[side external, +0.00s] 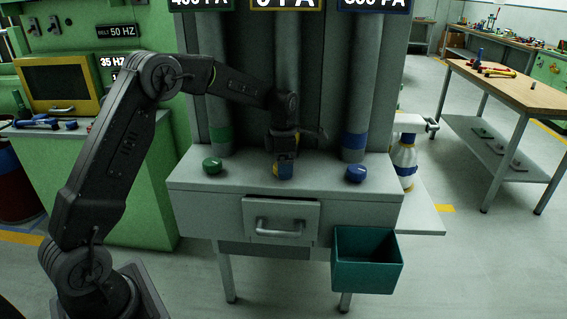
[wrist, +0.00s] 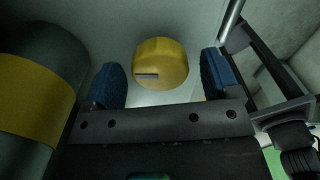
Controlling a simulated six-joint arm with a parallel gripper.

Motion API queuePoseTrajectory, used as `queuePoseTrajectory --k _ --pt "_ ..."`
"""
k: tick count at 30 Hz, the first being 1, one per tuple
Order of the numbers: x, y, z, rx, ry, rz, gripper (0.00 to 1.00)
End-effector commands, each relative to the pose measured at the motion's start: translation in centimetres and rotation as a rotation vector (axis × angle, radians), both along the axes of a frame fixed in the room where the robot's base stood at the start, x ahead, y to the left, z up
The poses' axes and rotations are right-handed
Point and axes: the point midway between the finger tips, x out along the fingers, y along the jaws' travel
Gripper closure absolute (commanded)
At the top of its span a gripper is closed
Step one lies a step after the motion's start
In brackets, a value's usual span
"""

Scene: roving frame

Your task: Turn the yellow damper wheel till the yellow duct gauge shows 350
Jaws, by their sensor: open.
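The yellow damper wheel (wrist: 160,60) is a round knob with a grey mark on its face. In the wrist view it lies between the two blue fingertips of my gripper (wrist: 162,82), with a gap on each side. In the side view my gripper (side external: 285,168) points down at the wheel on the grey bench top and hides most of it. My gripper is open and empty. The yellow duct gauge (side external: 286,4) is at the top edge of the side view; its cut-off reading looks like 0 PA.
A green wheel (side external: 212,165) stands left of my gripper and a blue wheel (side external: 356,174) right of it. Vertical ducts rise behind them. The yellow-banded duct (wrist: 35,95) fills the left of the wrist view. A teal bin (side external: 367,262) hangs at the bench's front right.

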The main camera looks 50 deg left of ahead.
Motion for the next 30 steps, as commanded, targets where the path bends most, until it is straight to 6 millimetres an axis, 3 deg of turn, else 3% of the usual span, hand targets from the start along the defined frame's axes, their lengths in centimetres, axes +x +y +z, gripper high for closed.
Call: queuePoseTrajectory --k 5,20,30 --pt "0.0 0.0 0.0 0.0 0.0 0.0 0.18" --pt "0.01 -0.01 0.06 0.0 0.0 0.0 0.66" --pt "0.01 -0.01 0.07 0.0 0.0 -0.046 0.67"
